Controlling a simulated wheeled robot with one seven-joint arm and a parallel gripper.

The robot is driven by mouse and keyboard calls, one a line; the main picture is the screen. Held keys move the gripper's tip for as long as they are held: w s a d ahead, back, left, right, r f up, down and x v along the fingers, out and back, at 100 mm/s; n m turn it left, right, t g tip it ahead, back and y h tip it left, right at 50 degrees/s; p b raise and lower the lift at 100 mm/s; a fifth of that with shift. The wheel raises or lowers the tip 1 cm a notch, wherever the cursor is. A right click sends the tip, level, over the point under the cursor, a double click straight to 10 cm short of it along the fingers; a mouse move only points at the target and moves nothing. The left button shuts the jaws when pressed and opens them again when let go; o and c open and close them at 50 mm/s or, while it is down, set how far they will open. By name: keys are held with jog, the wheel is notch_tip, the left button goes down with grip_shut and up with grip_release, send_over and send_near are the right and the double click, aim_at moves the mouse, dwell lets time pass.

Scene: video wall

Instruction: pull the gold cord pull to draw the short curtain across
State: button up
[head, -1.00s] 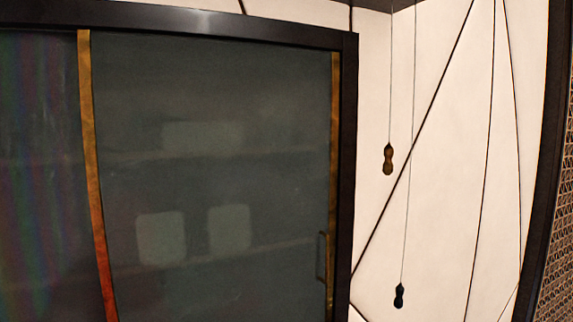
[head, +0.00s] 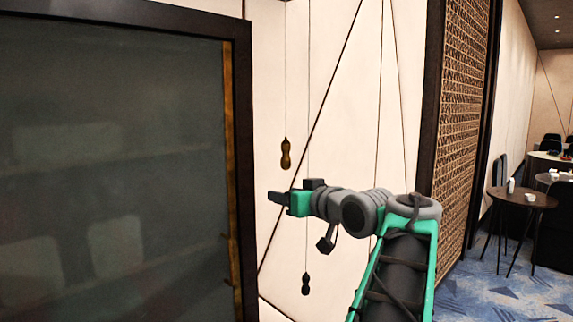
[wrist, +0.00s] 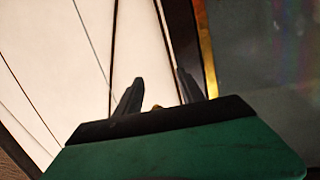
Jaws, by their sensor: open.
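The gold cord pull (head: 286,154) hangs on a thin cord in front of the pale wall in the head view. A black cord pull (head: 305,284) hangs lower on another cord. My gripper (head: 275,198) is a little below the gold pull in the head view, pointing left, apart from both pulls in the picture. In the wrist view its two fingers (wrist: 160,78) stand apart. A small tan bit (wrist: 154,106) shows low between them, mostly hidden by the gripper body; I cannot tell surely what it is. No curtain is clearly seen.
A dark-framed glass cabinet (head: 120,150) fills the left, close to my gripper. A woven lattice panel (head: 466,130) stands right of the wall. Farther right are small tables (head: 522,198) and chairs on a blue patterned floor.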

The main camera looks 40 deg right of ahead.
aim_at(289, 162)
jog(key=shift+n+t, duration=0.5)
jog(key=shift+t, duration=0.4)
jog(key=s+r, duration=0.1)
jog(key=r, duration=0.1)
jog(key=s+d+r, duration=0.1)
jog(key=r, duration=0.1)
jog(key=s+d+r, duration=0.1)
jog(key=r, duration=0.2)
jog(key=shift+s+d, duration=0.1)
jog(key=w, duration=0.2)
jog(key=w+p, duration=0.1)
jog(key=w, duration=0.1)
jog(key=w+p, duration=0.1)
jog(key=w, duration=0.1)
jog(key=shift+d, duration=0.35)
jog(key=shift+w+d+f+p, duration=0.15)
jog(key=shift+w+p, duration=0.15)
jog(key=shift+w, duration=0.25)
jog(key=shift+c, duration=0.6)
grip_shut()
